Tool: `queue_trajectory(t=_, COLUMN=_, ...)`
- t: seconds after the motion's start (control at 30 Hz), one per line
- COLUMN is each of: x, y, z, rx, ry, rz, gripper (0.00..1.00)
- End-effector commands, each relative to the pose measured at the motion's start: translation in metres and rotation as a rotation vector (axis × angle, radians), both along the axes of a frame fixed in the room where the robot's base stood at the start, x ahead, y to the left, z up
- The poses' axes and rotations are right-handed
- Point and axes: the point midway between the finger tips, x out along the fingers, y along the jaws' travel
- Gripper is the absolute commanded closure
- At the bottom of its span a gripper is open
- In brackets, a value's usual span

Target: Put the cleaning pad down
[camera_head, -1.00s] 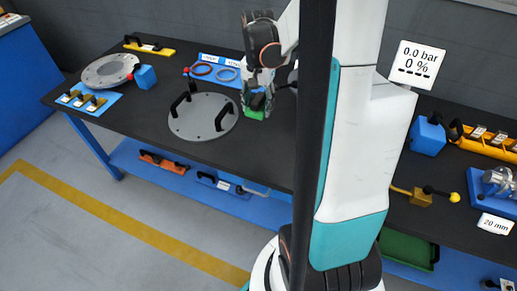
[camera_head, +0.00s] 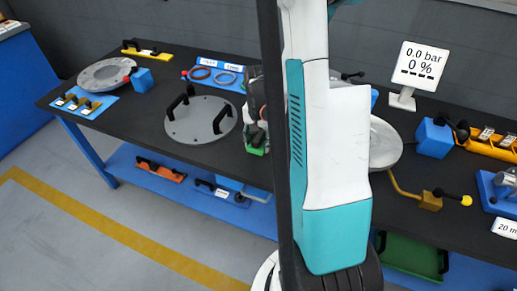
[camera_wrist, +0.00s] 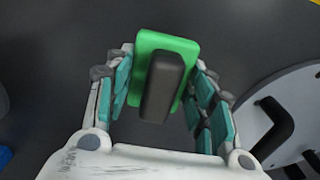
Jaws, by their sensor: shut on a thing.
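The cleaning pad (camera_wrist: 187,46) is green with a dark block-shaped handle on top. In the wrist view my gripper (camera_wrist: 163,85) is shut on it, with teal-padded fingers on both sides of the handle. In the head view the green pad (camera_head: 257,150) shows low over the black table, right of the round grey plate. My gripper (camera_head: 252,115) is partly hidden there behind my own arm. I cannot tell whether the pad touches the table.
The grey plate (camera_head: 200,135) with two black handles lies just left of the pad. A blue tray with rings (camera_head: 215,72) is behind it. A round metal part (camera_head: 384,145) sits right of my arm. The black table (camera_head: 130,120) has free room at its front left.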

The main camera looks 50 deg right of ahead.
Motion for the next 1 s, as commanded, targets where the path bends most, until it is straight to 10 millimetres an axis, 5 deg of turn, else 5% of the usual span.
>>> queue_trajectory(t=0.2, x=0.0, y=0.0, z=-0.034, rx=0.0, ry=0.0, rz=0.0, gripper=0.85)
queue_trajectory(t=0.63, x=0.0, y=0.0, z=-0.039, rx=0.0, ry=0.0, rz=0.0, gripper=0.85)
queue_trajectory(t=0.67, x=0.0, y=0.0, z=-0.038, rx=0.0, ry=0.0, rz=0.0, gripper=0.44)
queue_trajectory(t=0.7, x=0.0, y=0.0, z=-0.038, rx=0.0, ry=0.0, rz=0.0, gripper=0.35)
queue_trajectory(t=1.0, x=0.0, y=0.0, z=-0.037, rx=0.0, ry=0.0, rz=0.0, gripper=0.31)
